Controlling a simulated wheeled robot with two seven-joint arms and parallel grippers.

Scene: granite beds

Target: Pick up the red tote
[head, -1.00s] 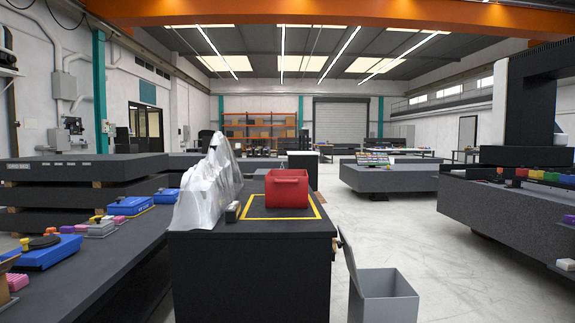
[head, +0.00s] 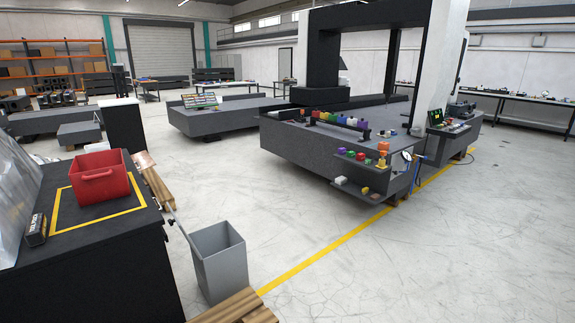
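The red tote (head: 100,178) is an open box with a handle on its front face. It stands upright on top of a black cabinet (head: 100,262), inside a yellow taped square (head: 128,209), at the left of the head view. Nothing touches it that I can see, and its inside is mostly hidden. Neither of my grippers is in view.
A dark block (head: 36,230) and clear plastic wrap (head: 14,190) share the cabinet top. A grey bin (head: 218,262) and wooden pallets (head: 240,308) stand right of it. A granite bed (head: 320,148) with small coloured parts stands further right. Pale floor between is open.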

